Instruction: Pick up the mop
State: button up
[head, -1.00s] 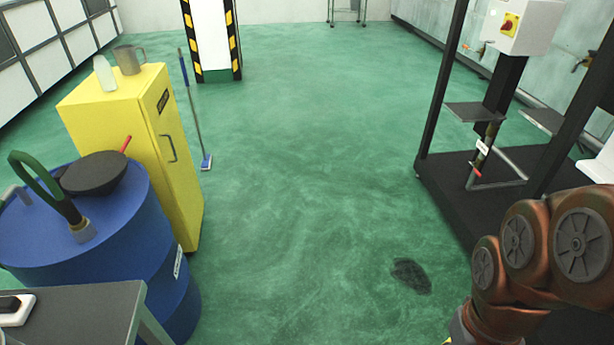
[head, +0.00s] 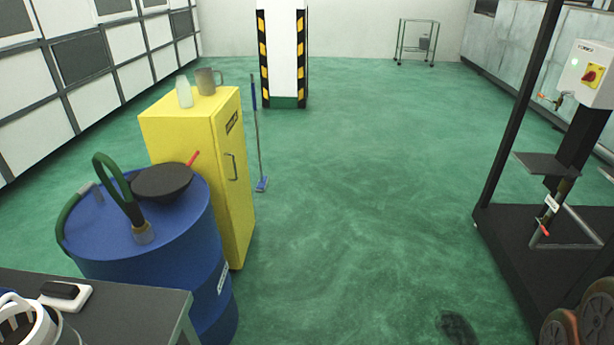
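The mop (head: 258,150) stands upright behind the right side of the yellow cabinet. It has a thin grey handle with a blue upper grip and a small blue and white head (head: 262,184) on the green floor. It appears to lean at or near the cabinet; I cannot tell whether it touches.
A yellow cabinet (head: 200,165) and a blue drum (head: 150,255) stand at left, with a grey table (head: 130,310) in front. A striped pillar (head: 284,50) stands behind. A black machine frame (head: 510,235) is at right. A dark patch (head: 457,328) marks the floor. The middle floor is clear.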

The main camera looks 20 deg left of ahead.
aim_at(261, 187)
jog(key=u, duration=0.4)
jog(key=i, duration=5.5)
jog(key=u, duration=3.6)
